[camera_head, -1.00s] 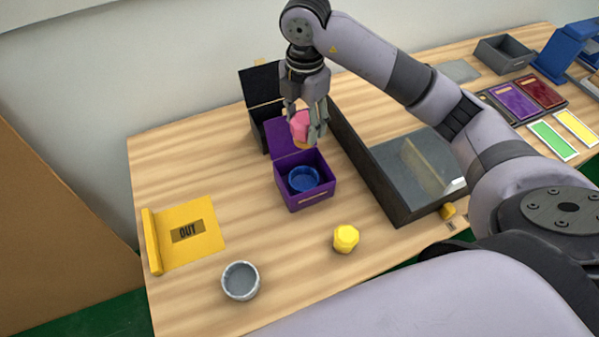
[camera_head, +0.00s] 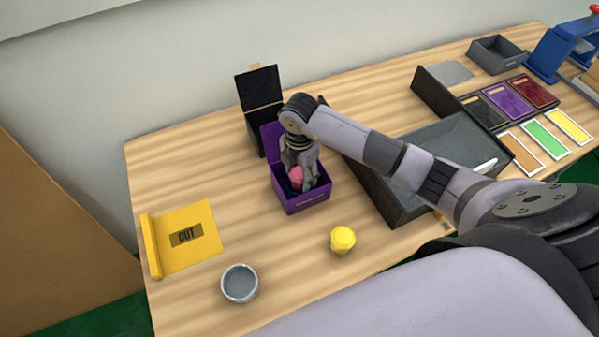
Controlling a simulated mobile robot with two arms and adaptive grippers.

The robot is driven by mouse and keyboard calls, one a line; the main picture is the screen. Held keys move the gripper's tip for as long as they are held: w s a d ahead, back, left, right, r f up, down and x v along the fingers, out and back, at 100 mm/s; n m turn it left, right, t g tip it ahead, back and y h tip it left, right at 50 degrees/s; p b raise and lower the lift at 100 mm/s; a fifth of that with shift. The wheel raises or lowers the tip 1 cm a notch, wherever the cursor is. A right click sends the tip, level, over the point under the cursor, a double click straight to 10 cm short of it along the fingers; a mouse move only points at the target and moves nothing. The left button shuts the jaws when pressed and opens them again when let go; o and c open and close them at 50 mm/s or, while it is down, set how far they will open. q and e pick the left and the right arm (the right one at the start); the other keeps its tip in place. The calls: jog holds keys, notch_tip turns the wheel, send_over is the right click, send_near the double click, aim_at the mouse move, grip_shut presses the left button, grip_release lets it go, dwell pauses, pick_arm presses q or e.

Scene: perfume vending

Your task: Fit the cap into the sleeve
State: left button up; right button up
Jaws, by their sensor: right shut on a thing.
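My right gripper (camera_head: 301,181) points down inside the open purple box (camera_head: 307,202) and is shut on the pink cap (camera_head: 296,176). The cap shows between the fingers, low in the box opening. The blue round sleeve in the box is mostly hidden behind the gripper and the box wall. I cannot tell whether the cap touches the sleeve or sits in it. My left gripper is not in view.
A black open box (camera_head: 260,86) stands behind the purple one. A large dark tray (camera_head: 398,206) lies to the right. A yellow faceted piece (camera_head: 343,240), a grey cup (camera_head: 240,284) and a yellow OUT stand (camera_head: 199,224) are in front and left.

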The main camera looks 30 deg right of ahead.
jog(key=shift+f, duration=0.2)
jog(key=shift+f+b, duration=0.4)
jog(key=shift+f, duration=0.05)
jog(key=shift+s+f, duration=0.1)
jog(key=o, duration=0.8)
jog(key=shift+s, duration=0.1)
jog(key=shift+o, duration=1.1)
jog(key=shift+f, duration=0.2)
jog(key=shift+r, duration=0.1)
